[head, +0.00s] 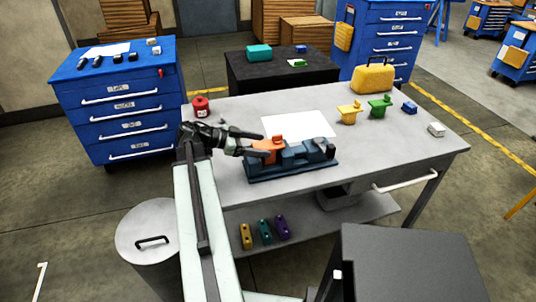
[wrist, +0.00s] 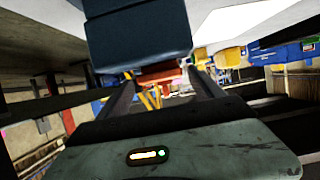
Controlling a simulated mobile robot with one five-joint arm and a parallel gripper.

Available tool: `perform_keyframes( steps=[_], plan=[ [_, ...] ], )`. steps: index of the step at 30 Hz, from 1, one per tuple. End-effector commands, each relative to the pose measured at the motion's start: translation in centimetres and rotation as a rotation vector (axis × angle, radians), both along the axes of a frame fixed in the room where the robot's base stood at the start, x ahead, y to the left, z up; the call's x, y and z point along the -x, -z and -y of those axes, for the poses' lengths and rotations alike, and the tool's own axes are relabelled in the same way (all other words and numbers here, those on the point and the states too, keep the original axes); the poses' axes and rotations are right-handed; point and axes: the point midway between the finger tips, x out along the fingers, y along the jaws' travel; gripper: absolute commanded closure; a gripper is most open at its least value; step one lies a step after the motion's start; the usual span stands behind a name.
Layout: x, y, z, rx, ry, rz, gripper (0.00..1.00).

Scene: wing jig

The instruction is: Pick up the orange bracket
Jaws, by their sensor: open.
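The orange bracket (head: 271,147) sits at the left end of a dark blue jig (head: 290,165) on the grey workbench. My gripper (head: 262,146) reaches in from the left, level with the bracket, its dark fingers close to the bracket's left side. In the wrist view the fingers of my gripper (wrist: 161,80) are apart, and the orange bracket (wrist: 158,72) shows between their far ends. A dark blue block (wrist: 138,38), likely part of the jig, hides the bracket's upper part there. I cannot tell whether the fingers touch the bracket.
A white sheet (head: 298,125) lies behind the jig. A red can (head: 201,107) stands at the back left. A yellow bracket (head: 349,112), a green bracket (head: 380,106) and a yellow case (head: 373,77) stand at the back right. The bench's right front is clear.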

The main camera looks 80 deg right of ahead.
Motion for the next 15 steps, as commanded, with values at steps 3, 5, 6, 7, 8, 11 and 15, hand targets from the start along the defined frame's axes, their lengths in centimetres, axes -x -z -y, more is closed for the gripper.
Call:
perform_keyframes(
  steps=[3,5,6,7,8,11,15],
  plan=[
    [1.7,1.5,0.9,0.000,0.003,0.000,0.24],
    [2.6,1.8,1.3,0.000,0.002,0.000,0.24],
    [3.0,1.9,1.5,0.000,0.001,0.000,0.24],
    [3.2,1.9,1.6,-0.001,0.001,-0.001,0.24],
    [3.3,1.9,1.7,-0.001,0.000,0.000,0.24],
    [3.3,1.7,1.7,0.000,-0.002,0.000,0.24],
    [3.2,1.7,1.7,0.000,-0.002,0.000,0.43]
  ],
)
